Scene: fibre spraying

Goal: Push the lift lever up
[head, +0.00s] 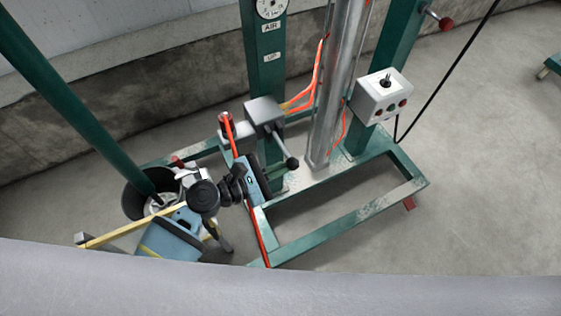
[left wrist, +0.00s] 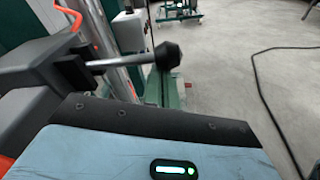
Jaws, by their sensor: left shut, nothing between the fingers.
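The lift lever (head: 283,145) is a thin metal rod with a black knob. It sticks out of a grey valve box (head: 262,112) on the green post and slants down to the right in the head view. In the left wrist view the lever's rod (left wrist: 115,62) runs across to the right, ending in its black knob. My left gripper (head: 262,180) is shut and empty, just left of and below the knob in the head view. I cannot tell whether it touches the lever. Its fingertips are not clearly visible. My right gripper is not in view.
A silver column (head: 335,90) and a white control box (head: 381,96) with a joystick stand to the right. Orange hoses (head: 318,75) hang by the post. The green base frame (head: 345,222) lies below. A dark bucket (head: 135,200) is at left. Open floor lies right.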

